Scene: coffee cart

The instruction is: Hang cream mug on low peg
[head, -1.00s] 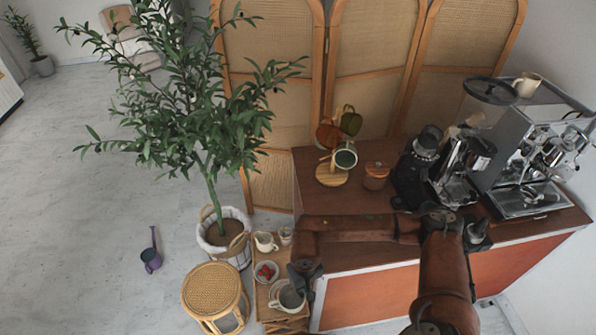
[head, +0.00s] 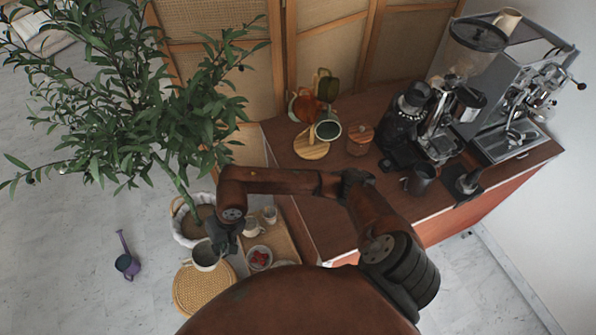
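The cream mug (head: 205,257) is pale with a greyish inside and is held at my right gripper (head: 221,240). The dark fingers look closed at its rim or side, partly hidden by the wrist. Mug and gripper appear in front of the plant basket and stool, left of the low tray table. The wooden mug tree (head: 312,149) stands on the counter's left part, up and right of the gripper. It carries a green mug (head: 328,130), an orange mug (head: 304,107) and an olive mug (head: 326,85). Its low pegs are mostly hidden. My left gripper is not in view.
A lidded jar (head: 360,140) stands right of the mug tree, then a grinder (head: 402,125) and espresso machine (head: 510,125). Below left are a wicker stool (head: 190,295), a pitcher (head: 253,228), a strawberry bowl (head: 259,258) and a leafy plant (head: 150,110).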

